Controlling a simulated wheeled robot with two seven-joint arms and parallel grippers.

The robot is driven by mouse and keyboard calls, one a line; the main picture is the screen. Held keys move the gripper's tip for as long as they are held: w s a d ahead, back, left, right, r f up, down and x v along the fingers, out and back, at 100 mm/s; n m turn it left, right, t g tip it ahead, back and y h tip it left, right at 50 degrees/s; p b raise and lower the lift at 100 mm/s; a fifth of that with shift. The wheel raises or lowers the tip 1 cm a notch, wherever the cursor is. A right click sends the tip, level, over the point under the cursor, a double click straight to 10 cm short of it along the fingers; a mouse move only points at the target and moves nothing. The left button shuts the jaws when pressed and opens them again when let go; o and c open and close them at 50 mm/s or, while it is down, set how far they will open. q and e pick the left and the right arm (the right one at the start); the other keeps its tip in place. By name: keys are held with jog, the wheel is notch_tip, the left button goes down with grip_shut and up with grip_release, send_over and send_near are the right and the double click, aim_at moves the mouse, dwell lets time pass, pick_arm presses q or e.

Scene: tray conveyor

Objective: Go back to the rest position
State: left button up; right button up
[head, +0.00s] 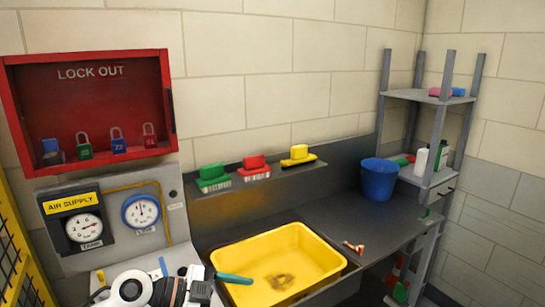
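Part of my white and black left arm shows at the bottom left, with the dark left gripper (202,287) beside the left rim of the yellow tub (318,262). Its fingers are not clear enough to tell open from shut. A teal handle (235,279) reaches from beside this gripper over the tub's left rim; I cannot tell whether it is held or lying there. My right gripper is not in view.
A grey bench (320,220) holds the tub, an orange-brown fitting (354,248) and a blue bucket (379,178). Brushes (255,168) line the ledge. A grey shelf (430,95) stands right; a red lockout box (95,100) and gauge panel (110,215) are left.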

pick_arm(q)
notch_tip(320, 180, up, 6)
jog(key=d+n+t+h, duration=0.2)
jog(key=t+h, duration=0.3)
jog(key=a+r+n+t+y, duration=0.1)
jog(key=a+n+t+y, duration=0.45)
jog(key=n+t, duration=0.45)
jog(key=s+a+f+n+g+y, duration=0.2)
jog(key=a+f+n+y, duration=0.2)
jog(key=a+f+y, duration=0.3)
jog(key=s+a+f+n+g+y, duration=0.25)
jog(key=a+f+n+y, duration=0.2)
jog(key=f+y, duration=0.4)
jog(key=s+d+f+m+g+h, duration=0.1)
jog(key=s+f+g, duration=0.45)
jog(key=s, duration=0.45)
jog(key=s+f+m+g+h, duration=0.15)
jog(key=s+f+g, duration=0.35)
jog(key=s, duration=0.5)
notch_tip(320, 180, down, 28)
jog(key=b, duration=0.1)
jog(key=s+a+f+g+b, duration=0.1)
jog(key=s+a+f, duration=0.1)
jog(key=s+f, duration=1.5)
jog(key=shift+s+a+f+g, duration=0.3)
jog(key=shift+f+g, duration=0.1)
jog(key=shift+f, duration=0.15)
